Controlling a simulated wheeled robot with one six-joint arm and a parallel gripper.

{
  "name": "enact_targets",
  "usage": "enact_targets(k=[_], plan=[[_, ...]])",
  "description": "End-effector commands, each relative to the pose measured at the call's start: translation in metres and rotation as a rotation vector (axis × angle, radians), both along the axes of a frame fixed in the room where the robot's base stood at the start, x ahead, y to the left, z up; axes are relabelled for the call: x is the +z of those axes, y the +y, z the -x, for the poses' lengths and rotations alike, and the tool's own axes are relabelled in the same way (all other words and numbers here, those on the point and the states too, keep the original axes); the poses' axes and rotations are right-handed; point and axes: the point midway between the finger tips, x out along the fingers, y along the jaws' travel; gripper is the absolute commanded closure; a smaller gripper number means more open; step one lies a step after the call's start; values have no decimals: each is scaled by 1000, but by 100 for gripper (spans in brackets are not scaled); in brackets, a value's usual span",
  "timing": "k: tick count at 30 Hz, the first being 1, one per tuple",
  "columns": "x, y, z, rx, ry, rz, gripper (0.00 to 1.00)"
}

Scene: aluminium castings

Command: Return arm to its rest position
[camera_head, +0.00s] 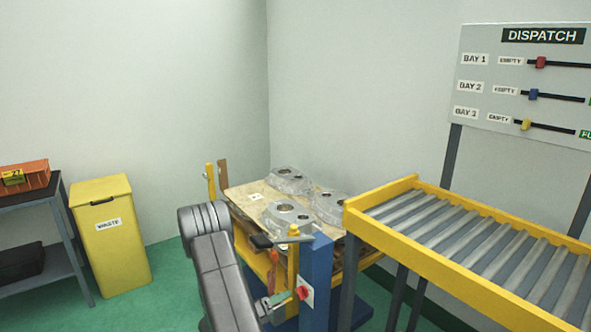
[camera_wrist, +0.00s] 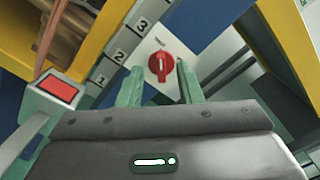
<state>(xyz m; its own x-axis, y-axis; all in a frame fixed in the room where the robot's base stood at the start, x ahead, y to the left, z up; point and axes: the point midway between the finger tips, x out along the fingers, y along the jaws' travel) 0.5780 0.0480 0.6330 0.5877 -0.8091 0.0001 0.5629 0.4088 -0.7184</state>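My arm (camera_head: 222,275) reaches down in front of the yellow-and-blue work stand in the head view. My gripper (camera_wrist: 159,66) is open, its two green fingers spread apart with nothing held between them. A red rotary knob (camera_wrist: 160,67) on a white plate shows in the gap between the fingertips in the wrist view. The knob also shows in the head view (camera_head: 303,292), low on the blue post (camera_head: 318,270). I cannot tell whether the fingers touch it.
Several castings (camera_head: 290,180) lie on the stand's board (camera_head: 243,196). A yellow-framed roller conveyor (camera_head: 440,262) is on the right under a DISPATCH board (camera_head: 520,75). A yellow waste bin (camera_head: 112,250) and a shelf (camera_head: 50,198) with an orange box (camera_head: 25,177) are left. Green floor separates bin and arm.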

Motion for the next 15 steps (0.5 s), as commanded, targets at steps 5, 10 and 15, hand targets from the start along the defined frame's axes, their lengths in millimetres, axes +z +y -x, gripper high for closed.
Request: enact_targets(k=[5,10,15], plan=[[0,-25,-17,-4,-2,-1,67],[-1,-34,-24,1,-57,-41,67],[1,-36,-22,0,-173,-126,67]])
